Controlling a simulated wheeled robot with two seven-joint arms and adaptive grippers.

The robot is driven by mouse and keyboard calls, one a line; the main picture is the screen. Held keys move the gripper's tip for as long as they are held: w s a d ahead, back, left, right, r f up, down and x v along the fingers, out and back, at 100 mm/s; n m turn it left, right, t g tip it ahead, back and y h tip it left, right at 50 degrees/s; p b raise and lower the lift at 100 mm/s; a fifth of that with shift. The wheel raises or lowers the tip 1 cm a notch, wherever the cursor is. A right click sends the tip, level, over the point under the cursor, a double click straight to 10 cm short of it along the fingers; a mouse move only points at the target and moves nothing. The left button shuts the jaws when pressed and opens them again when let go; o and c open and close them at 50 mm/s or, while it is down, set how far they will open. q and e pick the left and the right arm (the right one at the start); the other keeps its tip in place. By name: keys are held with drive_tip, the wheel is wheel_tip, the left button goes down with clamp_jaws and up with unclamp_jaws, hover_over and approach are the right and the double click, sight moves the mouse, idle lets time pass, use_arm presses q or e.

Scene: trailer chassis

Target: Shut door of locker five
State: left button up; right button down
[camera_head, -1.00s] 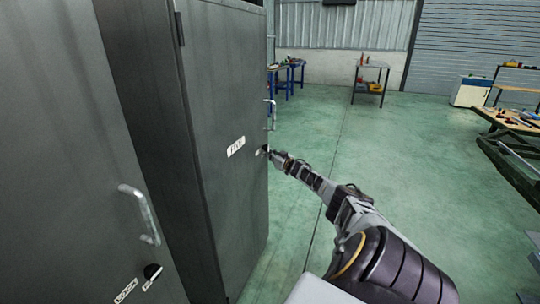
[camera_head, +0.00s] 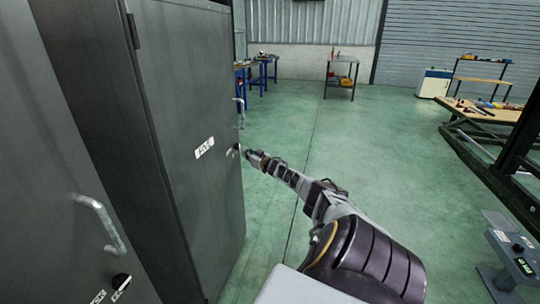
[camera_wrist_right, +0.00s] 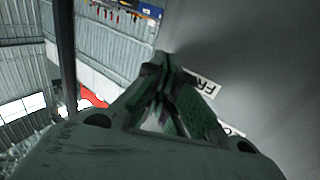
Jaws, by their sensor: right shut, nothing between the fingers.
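The grey locker door (camera_head: 190,190) stands at the left of the head view, its outer face towards me. It carries a small white label (camera_head: 204,148) that is hard to read, and a bar handle (camera_head: 241,113) at its right edge. How far it stands open I cannot tell. My right gripper (camera_head: 243,150) is shut and empty, its tip at the door's right edge below the handle. I cannot tell whether it touches. In the right wrist view the shut fingers (camera_wrist_right: 164,65) lie close before the door face and part of its label (camera_wrist_right: 201,82). My left gripper is out of view.
A neighbouring locker with a handle (camera_head: 98,223) is near left. Green floor (camera_head: 345,150) is free to the right and ahead. A dark metal frame (camera_head: 510,150) and a grey pedestal with a display (camera_head: 510,255) stand at right; tables (camera_head: 341,75) stand far back.

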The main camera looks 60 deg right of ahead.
use_arm(q)
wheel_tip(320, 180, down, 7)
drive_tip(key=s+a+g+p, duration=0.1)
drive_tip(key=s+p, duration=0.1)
drive_tip(key=p, duration=0.2)
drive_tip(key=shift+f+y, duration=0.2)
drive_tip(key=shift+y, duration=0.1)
use_arm(e)
drive_tip(key=s+d, duration=0.2)
drive_tip(key=s, duration=0.9)
drive_tip(key=shift+d, duration=0.4)
drive_tip(key=shift+f, duration=0.1)
